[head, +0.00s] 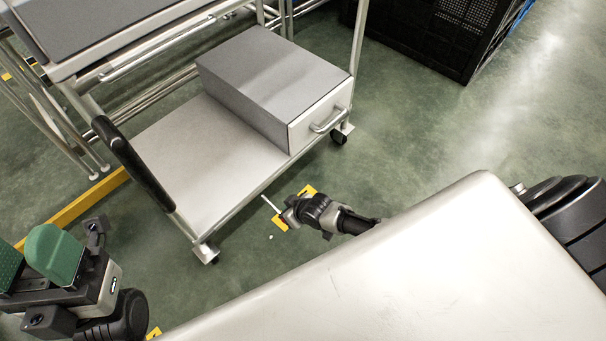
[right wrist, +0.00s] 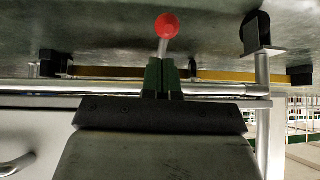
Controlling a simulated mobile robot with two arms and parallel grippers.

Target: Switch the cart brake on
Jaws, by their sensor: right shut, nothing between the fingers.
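The cart has a pale lower shelf (head: 190,160) and a black-gripped handle (head: 132,163). A red ball knob (right wrist: 167,26) on a short grey stem, apparently the brake lever, shows in the right wrist view. My right gripper (right wrist: 161,64) has its green fingers together and empty, just short of the knob, with the stem lined up beyond the tips; contact is unclear. My left gripper (head: 28,252) has green fingers apart, at lower left.
A grey box with a handled front (head: 319,118) sits on the lower shelf. Cart wheels (head: 338,138) stand on the green floor. A black crate (head: 440,35) is at the back right. A yellow floor strip (head: 85,203) lies left of the cart.

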